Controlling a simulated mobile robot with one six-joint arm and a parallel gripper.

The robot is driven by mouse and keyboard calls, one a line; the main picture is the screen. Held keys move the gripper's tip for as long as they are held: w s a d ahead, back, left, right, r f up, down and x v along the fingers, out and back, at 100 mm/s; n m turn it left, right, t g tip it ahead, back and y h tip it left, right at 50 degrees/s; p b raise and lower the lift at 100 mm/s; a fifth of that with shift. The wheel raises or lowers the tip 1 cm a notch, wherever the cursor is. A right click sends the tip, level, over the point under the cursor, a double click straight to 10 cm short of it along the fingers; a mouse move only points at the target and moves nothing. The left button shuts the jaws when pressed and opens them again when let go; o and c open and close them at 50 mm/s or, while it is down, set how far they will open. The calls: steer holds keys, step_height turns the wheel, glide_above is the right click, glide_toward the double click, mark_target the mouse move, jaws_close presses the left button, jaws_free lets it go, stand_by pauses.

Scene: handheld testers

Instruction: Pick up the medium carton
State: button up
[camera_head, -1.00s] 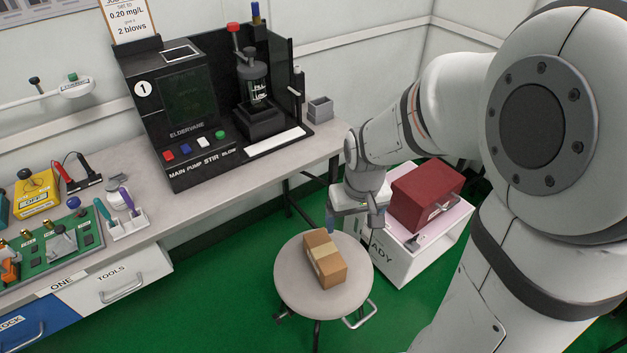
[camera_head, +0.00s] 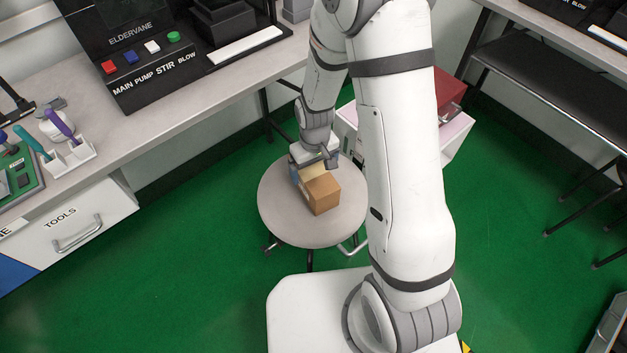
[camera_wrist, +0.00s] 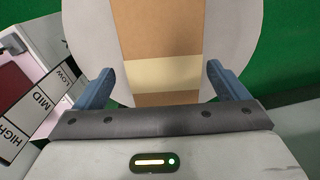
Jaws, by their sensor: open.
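The carton (camera_head: 321,193) is a brown box with a pale tape band. It lies on a round grey stool top (camera_head: 285,220). In the wrist view the carton (camera_wrist: 160,30) stands between my two blue fingers, with a gap on each side. My gripper (camera_wrist: 160,82) is open. In the head view my gripper (camera_head: 311,169) is at the far end of the carton, partly hiding it. I cannot tell how far the fingertips reach down its sides.
A white cabinet (camera_head: 456,140) with a red case (camera_head: 449,88) on it stands behind my arm. A workbench (camera_head: 190,100) with a black pump unit (camera_head: 130,50) runs along the left.

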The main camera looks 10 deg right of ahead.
steer(key=f, duration=0.1)
steer(key=f+b, duration=0.1)
steer(key=f, duration=0.1)
steer(key=shift+a+f, duration=0.2)
steer(key=shift+f, duration=0.1)
steer(key=shift+c, duration=0.5)
steer(key=c, duration=1.1)
steer(key=shift+r, duration=0.1)
